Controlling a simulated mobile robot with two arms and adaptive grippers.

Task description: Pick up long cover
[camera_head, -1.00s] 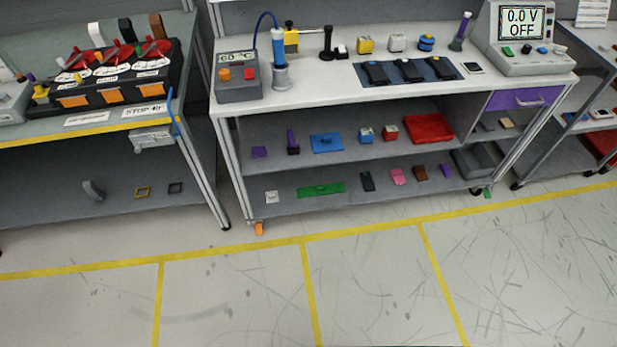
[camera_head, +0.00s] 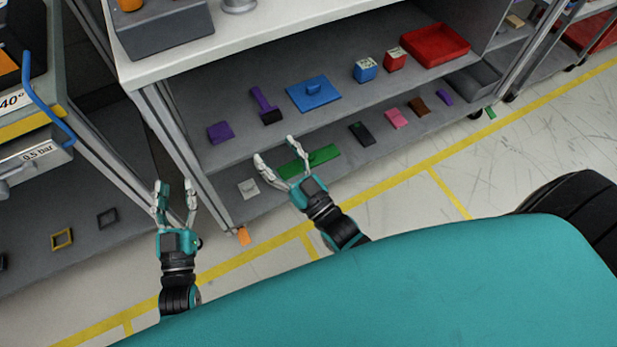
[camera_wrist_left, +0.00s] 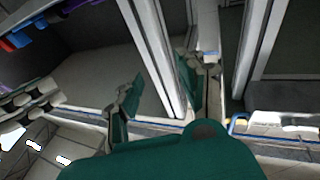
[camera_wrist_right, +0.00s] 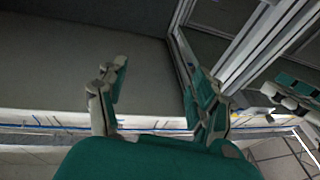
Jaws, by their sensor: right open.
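A long flat green piece (camera_head: 323,156), which looks like the long cover, lies on the lower shelf of the middle workbench. My right gripper (camera_head: 275,149) is open and empty in front of that shelf, and its fingers overlap the left end of the green piece in the head view. I cannot tell how far apart they are. The right wrist view shows its spread fingers (camera_wrist_right: 160,88) but no green piece between them. My left gripper (camera_head: 174,186) is open and empty, further left, near the workbench's front leg.
A white piece (camera_head: 248,188) lies left of the green piece; a black piece (camera_head: 361,133) and a pink piece (camera_head: 396,118) lie right of it. The upper shelf holds a blue plate (camera_head: 313,95) and a red tray (camera_head: 435,45). The workbench leg (camera_head: 180,150) stands between my grippers.

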